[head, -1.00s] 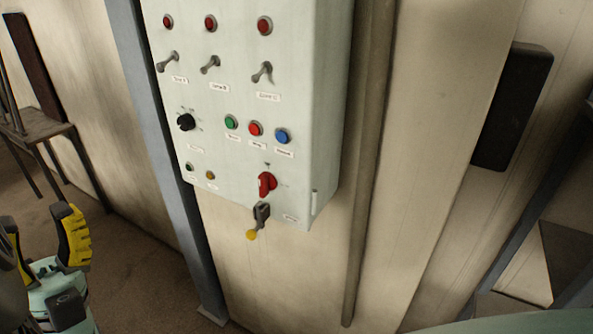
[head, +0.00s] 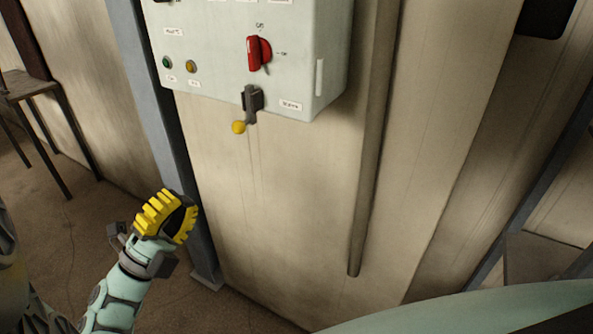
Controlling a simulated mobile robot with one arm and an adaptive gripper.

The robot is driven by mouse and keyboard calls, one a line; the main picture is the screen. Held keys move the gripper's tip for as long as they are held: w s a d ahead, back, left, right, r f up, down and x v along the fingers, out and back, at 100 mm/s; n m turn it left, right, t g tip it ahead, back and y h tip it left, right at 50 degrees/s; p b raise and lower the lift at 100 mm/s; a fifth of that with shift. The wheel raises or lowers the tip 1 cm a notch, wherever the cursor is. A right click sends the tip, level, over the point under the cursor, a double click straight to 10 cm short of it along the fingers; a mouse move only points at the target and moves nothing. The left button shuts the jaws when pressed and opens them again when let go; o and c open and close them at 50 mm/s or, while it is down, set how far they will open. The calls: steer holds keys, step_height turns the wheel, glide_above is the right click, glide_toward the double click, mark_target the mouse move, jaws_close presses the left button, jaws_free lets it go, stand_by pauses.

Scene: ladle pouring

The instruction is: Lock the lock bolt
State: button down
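The lock bolt (head: 251,101) is a dark grey fitting at the lower edge of the pale control box (head: 215,82), just under the red rotary switch (head: 258,53). Its lever ends in a yellow knob (head: 238,127) that hangs down to the lower left, below the box. My gripper (head: 176,207), with yellow ribbed fingers, is at the lower left, below and left of the knob and apart from it. Nothing shows between the fingers. They overlap from this angle, so their opening is unclear.
A green (head: 167,62) and an amber button (head: 191,66) sit left of the red switch. A blue-grey post (head: 160,110) stands left of the box, and a vertical pipe (head: 370,150) runs to its right. A stool (head: 30,90) is at far left. The wall below the box is bare.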

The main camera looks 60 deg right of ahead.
steer(key=shift+s+d+f+y+b, duration=0.1)
steer(key=shift+d+f+y+b, duration=0.1)
steer(key=shift+f, duration=0.4)
steer(key=shift+s+d+f+y+b, duration=0.1)
steer(key=shift+d+f, duration=0.1)
steer(key=shift+f, duration=0.4)
steer(key=shift+r, duration=0.1)
steer(key=p+x, duration=0.8)
steer(key=x, duration=0.6)
steer(key=shift+a, duration=0.1)
